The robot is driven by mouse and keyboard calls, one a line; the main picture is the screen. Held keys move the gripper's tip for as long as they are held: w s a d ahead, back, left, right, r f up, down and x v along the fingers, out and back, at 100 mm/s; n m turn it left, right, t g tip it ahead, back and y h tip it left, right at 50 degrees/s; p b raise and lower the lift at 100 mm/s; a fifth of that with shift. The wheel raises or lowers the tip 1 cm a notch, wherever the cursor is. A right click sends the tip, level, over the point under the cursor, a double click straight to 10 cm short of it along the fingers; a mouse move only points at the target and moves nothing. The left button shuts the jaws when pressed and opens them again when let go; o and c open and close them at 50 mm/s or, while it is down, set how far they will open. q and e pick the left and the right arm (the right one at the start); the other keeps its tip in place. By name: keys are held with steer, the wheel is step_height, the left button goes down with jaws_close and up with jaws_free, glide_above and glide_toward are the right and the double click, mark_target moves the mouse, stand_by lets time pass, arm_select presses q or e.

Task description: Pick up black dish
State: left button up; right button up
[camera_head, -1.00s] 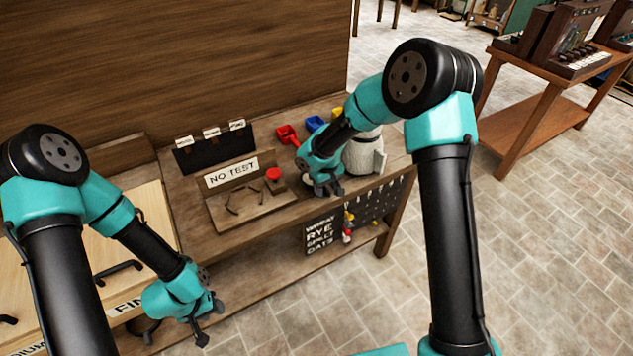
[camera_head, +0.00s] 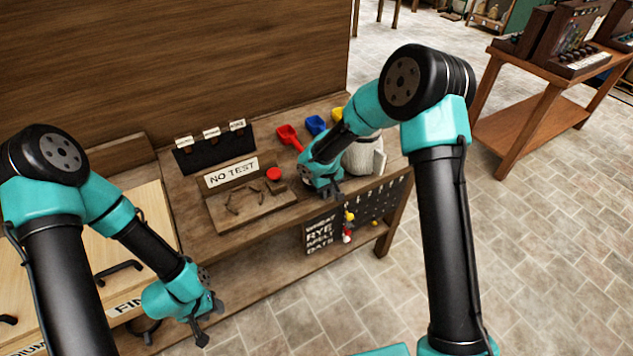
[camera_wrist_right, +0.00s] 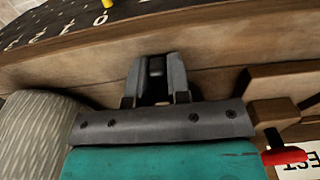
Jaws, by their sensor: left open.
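I cannot make out a black dish for sure in either view. A dark rounded shape (camera_head: 146,326), partly hidden behind my left gripper (camera_head: 210,322) at the lower left, is too covered to name. My left gripper is open and empty, in front of the bench. My right gripper (camera_head: 333,191) hangs low over the front edge of the bench, beside the white ribbed container. In the right wrist view its two fingers (camera_wrist_right: 158,72) stand close together with something dark between them; I cannot tell whether it is held.
The wooden bench (camera_head: 190,208) carries a NO TEST sign (camera_head: 231,172), a black rack (camera_head: 215,148), a red disc (camera_head: 274,174), a red scoop (camera_head: 289,136), a blue scoop (camera_head: 315,124) and the ribbed container (camera_head: 362,158).

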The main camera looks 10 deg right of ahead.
jaws_close()
steer(key=shift+r, duration=0.1)
steer(key=shift+r, duration=1.8)
steer(key=s+a+r, duration=0.1)
steer(key=s+a, duration=0.3)
steer(key=s, duration=1.1)
steer(key=shift+s, duration=0.25)
steer(key=shift+r, duration=0.1)
